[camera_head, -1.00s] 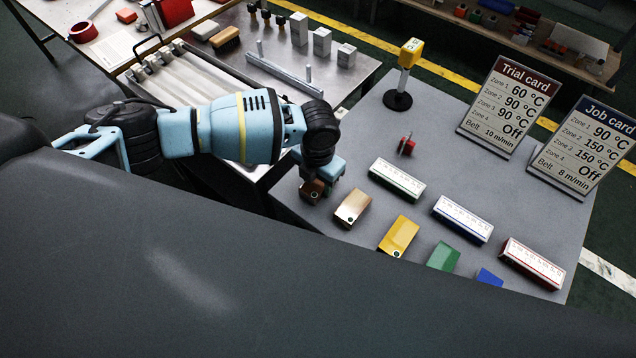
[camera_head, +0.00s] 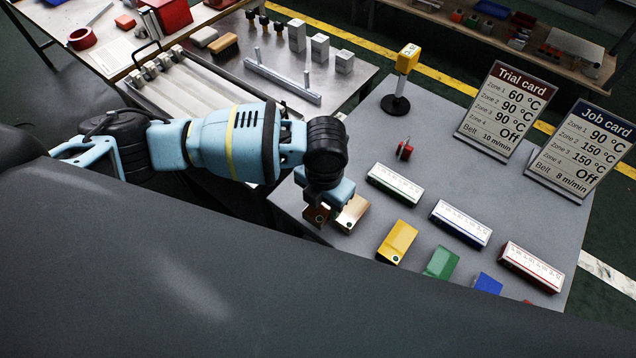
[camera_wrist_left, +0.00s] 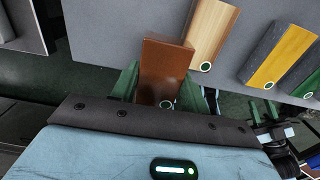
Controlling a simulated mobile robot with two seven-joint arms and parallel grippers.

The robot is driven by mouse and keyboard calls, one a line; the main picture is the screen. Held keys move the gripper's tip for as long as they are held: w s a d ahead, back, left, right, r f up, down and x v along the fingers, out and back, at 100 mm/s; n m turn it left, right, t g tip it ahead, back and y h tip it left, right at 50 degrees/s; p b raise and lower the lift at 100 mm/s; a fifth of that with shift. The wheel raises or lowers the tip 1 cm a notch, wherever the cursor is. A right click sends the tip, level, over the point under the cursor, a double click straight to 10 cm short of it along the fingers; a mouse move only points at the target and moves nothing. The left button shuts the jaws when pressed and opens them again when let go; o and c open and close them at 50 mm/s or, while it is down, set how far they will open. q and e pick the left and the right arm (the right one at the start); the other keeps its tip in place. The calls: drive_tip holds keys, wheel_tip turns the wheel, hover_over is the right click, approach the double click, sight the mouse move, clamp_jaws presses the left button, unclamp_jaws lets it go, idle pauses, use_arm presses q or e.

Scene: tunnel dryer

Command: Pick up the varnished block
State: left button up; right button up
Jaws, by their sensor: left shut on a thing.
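The varnished block (camera_wrist_left: 164,72), glossy red-brown, is between the fingers of my left gripper (camera_wrist_left: 167,92) in the left wrist view. The gripper is shut on it. In the head view the left gripper (camera_head: 319,208) points down near the table's front left corner. The block (camera_head: 317,215) shows only in part below the fingers there. A paler wood block (camera_head: 353,213) is close beside it on the right, partly hidden by the gripper; it also shows in the left wrist view (camera_wrist_left: 210,32). How far the held block is from the table is hard to tell.
On the grey table (camera_head: 440,130) are a yellow block (camera_head: 398,240), a green block (camera_head: 441,263), a blue block (camera_head: 488,283) and several labelled bars. A yellow-topped stand (camera_head: 404,75) and two cards (camera_head: 503,105) stand farther back. A roller tray (camera_head: 190,85) lies left.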

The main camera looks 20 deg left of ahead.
use_arm(q)
drive_tip(key=s+d, duration=0.4)
drive_tip(key=s, duration=0.4)
drive_tip(key=shift+d+r, duration=0.3)
drive_tip(key=shift+r, duration=0.1)
drive_tip(key=w+r+m, duration=0.1)
drive_tip(key=r+m, duration=0.3)
drive_tip(key=m, duration=0.6)
drive_tip(key=w+a+r+m, duration=0.1)
drive_tip(key=r+m, duration=0.4)
drive_tip(key=m, duration=0.6)
drive_tip(key=w+r+m, duration=0.3)
drive_tip(key=r+m, duration=0.1)
drive_tip(key=m, duration=0.7)
drive_tip(key=shift+a+r, duration=0.15)
drive_tip(key=shift+r, duration=0.2)
drive_tip(key=shift+s, duration=0.1)
